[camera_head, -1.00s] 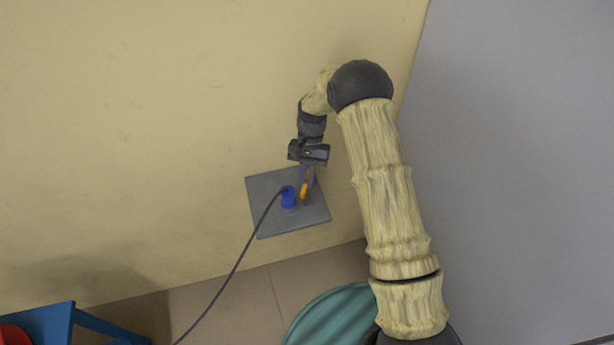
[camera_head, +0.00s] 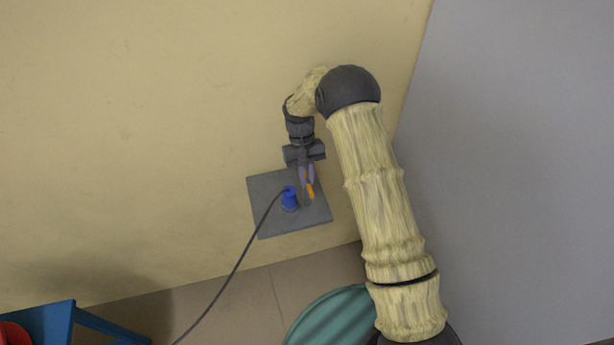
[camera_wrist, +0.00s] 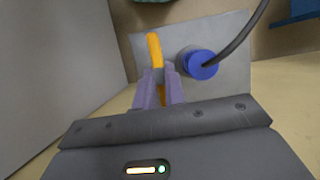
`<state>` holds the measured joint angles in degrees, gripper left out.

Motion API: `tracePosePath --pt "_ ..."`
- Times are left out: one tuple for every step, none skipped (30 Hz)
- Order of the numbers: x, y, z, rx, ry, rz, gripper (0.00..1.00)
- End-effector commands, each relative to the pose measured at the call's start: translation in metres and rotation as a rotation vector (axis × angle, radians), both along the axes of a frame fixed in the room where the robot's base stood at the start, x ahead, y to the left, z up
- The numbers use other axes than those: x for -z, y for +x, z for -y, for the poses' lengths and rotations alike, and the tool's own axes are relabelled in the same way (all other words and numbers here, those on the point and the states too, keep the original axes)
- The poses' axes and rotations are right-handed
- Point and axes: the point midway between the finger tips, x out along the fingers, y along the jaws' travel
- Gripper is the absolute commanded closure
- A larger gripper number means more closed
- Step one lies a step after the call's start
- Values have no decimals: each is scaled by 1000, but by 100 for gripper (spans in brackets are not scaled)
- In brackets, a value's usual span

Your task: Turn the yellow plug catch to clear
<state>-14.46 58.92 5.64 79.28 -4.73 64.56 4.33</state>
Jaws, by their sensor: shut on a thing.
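The yellow-orange catch (camera_head: 310,190) stands on the grey socket plate (camera_head: 265,222), just right of the blue plug (camera_head: 289,200). In the wrist view the catch (camera_wrist: 154,50) is a bent bar rising between my fingertips, with the blue plug (camera_wrist: 198,64) to its right and apart from my fingers. My gripper (camera_head: 306,172) is shut on the catch. It also shows in the wrist view (camera_wrist: 159,78), with a purple finger on each side of the bar. The lower part of the catch is partly hidden by the fingers.
A black cable (camera_head: 236,265) runs from the plug down to the lower left. A grey wall (camera_head: 510,170) stands close on the right. A blue frame (camera_head: 55,318) and a teal round thing (camera_head: 330,318) are below. The plate's left part is clear.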

Motion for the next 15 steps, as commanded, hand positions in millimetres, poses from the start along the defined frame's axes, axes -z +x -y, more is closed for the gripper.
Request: tracePosePath --pt "0 0 0 -3 -1 1 100" --pt "0 0 0 -3 -1 1 100" --pt "0 0 0 -3 -1 1 100" --pt "0 0 0 -3 -1 1 100" --pt "0 0 0 -3 -1 1 100" --pt "0 0 0 -3 -1 1 100" --pt "0 0 0 -3 -1 1 86" --pt "0 0 1 -3 -1 1 80" --pt "0 0 0 -3 -1 1 73" --pt "0 0 0 -2 -1 1 67" --pt "0 0 0 -1 0 1 66" --pt "0 0 0 -1 0 1 66" --pt "0 0 0 -1 0 1 66" --pt "0 0 0 -1 -1 0 66" --pt "0 0 0 -1 -1 0 66"
